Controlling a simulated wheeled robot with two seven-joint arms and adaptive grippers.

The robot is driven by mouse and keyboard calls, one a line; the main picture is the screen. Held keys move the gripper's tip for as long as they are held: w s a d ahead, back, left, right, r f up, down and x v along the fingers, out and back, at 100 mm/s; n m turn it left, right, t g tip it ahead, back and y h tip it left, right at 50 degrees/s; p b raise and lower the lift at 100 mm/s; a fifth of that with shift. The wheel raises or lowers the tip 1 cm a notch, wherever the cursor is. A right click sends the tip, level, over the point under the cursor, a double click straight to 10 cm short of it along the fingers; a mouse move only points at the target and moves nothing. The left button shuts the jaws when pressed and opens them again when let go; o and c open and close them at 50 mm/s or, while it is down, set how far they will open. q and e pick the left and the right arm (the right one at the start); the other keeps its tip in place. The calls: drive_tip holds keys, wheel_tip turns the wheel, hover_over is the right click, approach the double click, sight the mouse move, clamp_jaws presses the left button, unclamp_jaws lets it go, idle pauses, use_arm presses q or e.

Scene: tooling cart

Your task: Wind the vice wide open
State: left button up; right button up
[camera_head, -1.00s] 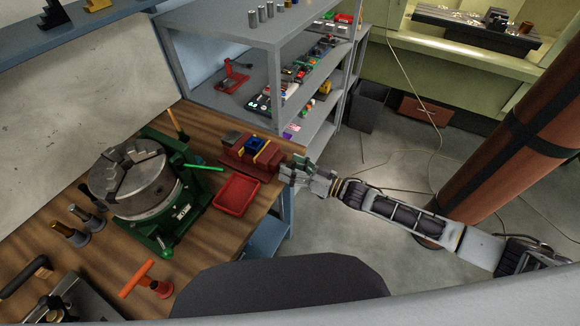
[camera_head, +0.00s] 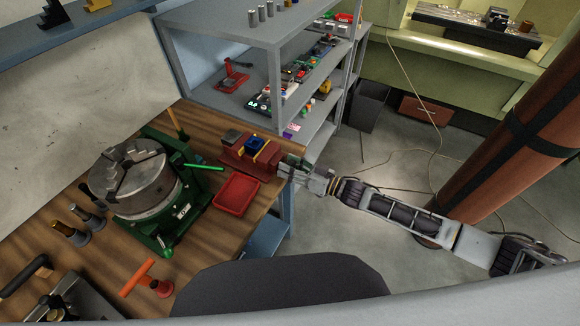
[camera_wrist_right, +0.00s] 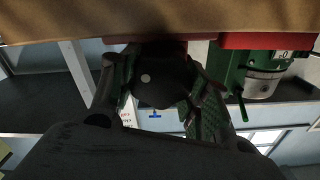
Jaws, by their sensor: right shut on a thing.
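The red vice (camera_head: 243,158) sits at the far right corner of the wooden bench, with a blue and yellow piece (camera_head: 256,145) at its jaws. My right gripper (camera_head: 291,163) is at the vice's right end, by the bench edge. How far the jaws stand apart is too small to tell. My left gripper is not in view.
A red tray (camera_head: 237,194) lies in front of the vice. A green-based chuck (camera_head: 135,180) stands to the left, with a bright green rod (camera_head: 203,167) reaching toward the vice. Grey shelves (camera_head: 230,95) stand behind. Open floor lies right of the bench.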

drive_tip(key=shift+n, duration=0.3)
drive_tip(key=shift+s+r+n, duration=0.1)
drive_tip(key=shift+n, duration=3)
drive_tip(key=o, duration=1)
drive_tip(key=shift+a, duration=0.1)
drive_tip(key=shift+s+d, duration=0.25)
drive_tip(key=shift+d, duration=0.2)
drive_tip(key=shift+v, duration=5.5)
